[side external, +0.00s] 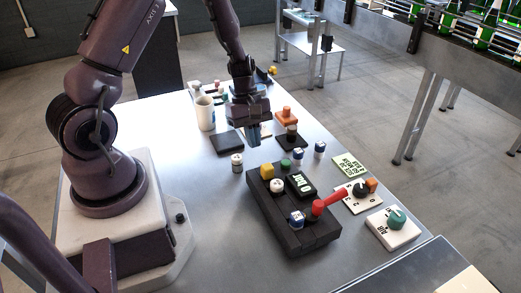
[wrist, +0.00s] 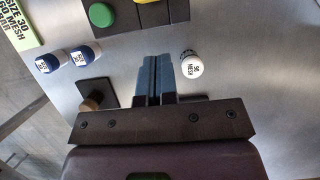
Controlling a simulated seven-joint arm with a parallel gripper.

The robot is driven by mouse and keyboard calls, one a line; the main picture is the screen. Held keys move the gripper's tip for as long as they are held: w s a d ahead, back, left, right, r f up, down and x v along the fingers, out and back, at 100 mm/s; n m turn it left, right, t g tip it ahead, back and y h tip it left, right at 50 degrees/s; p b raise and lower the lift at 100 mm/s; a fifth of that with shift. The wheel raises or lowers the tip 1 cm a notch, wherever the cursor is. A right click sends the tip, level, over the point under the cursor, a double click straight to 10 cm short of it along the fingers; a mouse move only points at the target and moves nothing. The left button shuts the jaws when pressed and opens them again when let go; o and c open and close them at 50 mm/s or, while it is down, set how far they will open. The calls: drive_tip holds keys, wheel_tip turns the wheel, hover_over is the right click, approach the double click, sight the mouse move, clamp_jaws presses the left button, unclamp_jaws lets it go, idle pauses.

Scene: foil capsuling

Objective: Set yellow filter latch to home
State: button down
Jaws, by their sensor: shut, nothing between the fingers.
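A black console (side external: 295,222) stands on the metal table in the side view. A small yellow piece (side external: 267,171) sits at its far left corner, and a yellow part also shows at the top edge of the wrist view (wrist: 146,2). I cannot tell for certain whether it is the filter latch, or how it is set. Next to it is a green button (side external: 286,165); a red lever (side external: 329,201) slants up at the console's right. My gripper (side external: 253,137) points down above the table beyond the console, apart from it. Its blue fingers are closed together and empty in the wrist view (wrist: 155,72).
A white-and-black mesh jar (side external: 237,163) stands near my gripper. Two blue-and-white jars (side external: 308,152) and a dark plate with a knob (side external: 291,137) are to the right. A mug (side external: 205,113) stands left; a teal dial panel (side external: 393,228) lies front right.

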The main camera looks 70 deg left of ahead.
sight(267, 167)
drive_tip(key=shift+d+f, duration=0.2)
drive_tip(key=shift+d, duration=0.9)
drive_tip(key=shift+d+f, duration=0.2)
drive_tip(key=shift+d, duration=0.9)
drive_tip(key=shift+d, duration=1.5)
drive_tip(key=a+r, duration=0.7)
drive_tip(key=r, duration=0.2)
drive_tip(key=shift+a+r, duration=0.2)
drive_tip(key=shift+a, duration=0.2)
